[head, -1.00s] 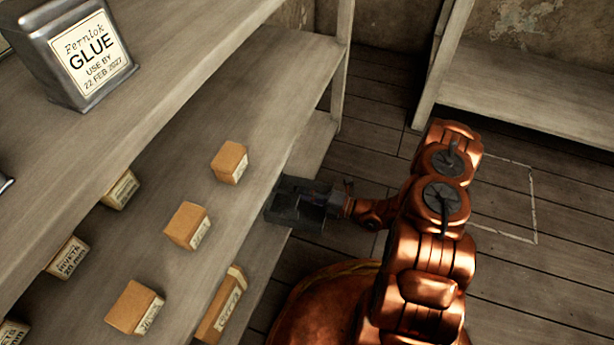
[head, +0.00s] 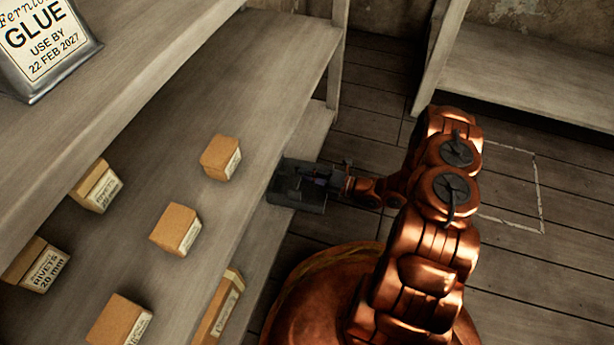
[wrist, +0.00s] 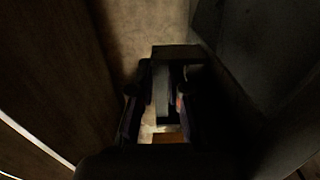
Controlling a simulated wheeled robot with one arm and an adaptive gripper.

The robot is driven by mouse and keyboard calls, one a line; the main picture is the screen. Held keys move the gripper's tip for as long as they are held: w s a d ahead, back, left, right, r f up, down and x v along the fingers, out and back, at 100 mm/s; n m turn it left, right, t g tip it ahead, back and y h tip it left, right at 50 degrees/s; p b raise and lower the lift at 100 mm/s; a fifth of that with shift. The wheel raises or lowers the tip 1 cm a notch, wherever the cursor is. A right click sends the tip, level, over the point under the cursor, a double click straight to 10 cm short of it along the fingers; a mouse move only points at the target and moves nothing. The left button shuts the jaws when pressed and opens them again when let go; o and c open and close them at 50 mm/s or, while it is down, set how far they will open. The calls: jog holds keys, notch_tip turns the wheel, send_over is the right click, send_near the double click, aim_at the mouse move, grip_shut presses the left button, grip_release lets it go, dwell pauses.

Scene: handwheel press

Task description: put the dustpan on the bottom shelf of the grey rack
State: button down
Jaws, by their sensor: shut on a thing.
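The dustpan (head: 296,194) is dark grey and boxy. My gripper (head: 330,178) is shut on it at its right side and holds it out to the left, by the front edge of the grey rack (head: 290,75). The rack's bottom shelf (head: 312,132) shows as a strip low behind the dustpan. I cannot tell whether the dustpan is over that shelf or just in front of it. In the wrist view my dark fingers (wrist: 160,95) close around a dark handle-like part; the picture is too dim to tell more.
Several small orange boxes (head: 176,229) stand on the shelf above the bottom one, and a tan box (head: 220,305) stands lower, near the front edge. A glue tin (head: 45,45) stands on a higher shelf. Another shelf unit (head: 530,85) is at the back right. Plank floor lies between.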

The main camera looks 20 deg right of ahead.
jog(key=shift+f, duration=0.1)
jog(key=c, duration=1.1)
grip_release()
jog(key=shift+c, duration=0.2)
